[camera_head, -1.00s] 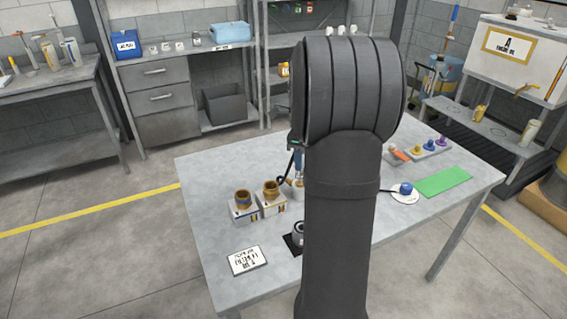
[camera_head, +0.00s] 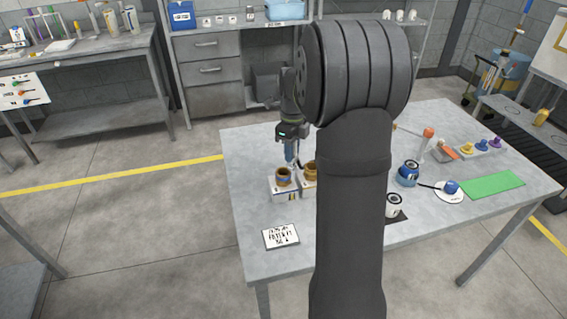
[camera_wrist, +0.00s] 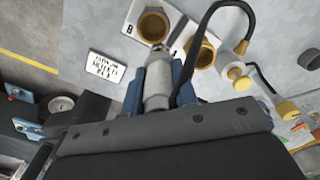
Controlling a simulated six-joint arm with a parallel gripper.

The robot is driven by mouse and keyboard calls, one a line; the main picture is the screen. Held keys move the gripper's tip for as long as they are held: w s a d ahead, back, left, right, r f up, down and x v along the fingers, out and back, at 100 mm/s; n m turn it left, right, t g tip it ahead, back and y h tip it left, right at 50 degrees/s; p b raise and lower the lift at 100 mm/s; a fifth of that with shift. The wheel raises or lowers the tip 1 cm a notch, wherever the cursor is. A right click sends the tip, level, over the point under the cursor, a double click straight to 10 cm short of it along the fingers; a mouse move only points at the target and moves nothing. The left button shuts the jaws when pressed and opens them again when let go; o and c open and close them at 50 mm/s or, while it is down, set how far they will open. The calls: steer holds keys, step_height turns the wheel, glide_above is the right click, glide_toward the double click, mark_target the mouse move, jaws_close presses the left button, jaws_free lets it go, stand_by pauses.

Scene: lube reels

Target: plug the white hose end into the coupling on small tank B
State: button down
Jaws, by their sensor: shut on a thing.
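My gripper (camera_wrist: 160,85) has its blue fingers shut on the white hose end (camera_wrist: 157,78), whose tip points toward the tanks. Small tank B (camera_wrist: 129,27) is a white block with a "B" label and an open brass coupling (camera_wrist: 153,27). In the wrist view the hose tip overlaps the coupling's near edge; I cannot tell the height gap. In the head view my gripper (camera_head: 291,152) is above the left tank's coupling (camera_head: 283,176). A second brass coupling (camera_wrist: 200,52) stands just right of tank B. My arm hides part of the second tank in the head view.
A black hose (camera_wrist: 248,22) loops on the right of the wrist view. A lettered sign (camera_head: 281,236) lies on the table's front left. A white can (camera_head: 394,206), a blue-topped container (camera_head: 408,173) and a green mat (camera_head: 492,185) are to the right. The table's left edge is clear.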

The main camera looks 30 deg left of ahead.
steer(key=shift+s+a+f, duration=0.1)
steer(key=shift+a+f, duration=0.35)
steer(key=shift+f, duration=0.5)
steer(key=shift+a+f, duration=0.5)
steer(key=shift+f, duration=0.45)
steer(key=shift+s+a+f, duration=0.1)
steer(key=shift+a+f, duration=0.35)
steer(key=shift+f, duration=0.5)
steer(key=shift+f, duration=0.1)
steer(key=c, duration=1.1)
jaws_free()
steer(key=shift+c, duration=0.2)
step_height(320, 180, up, 12)
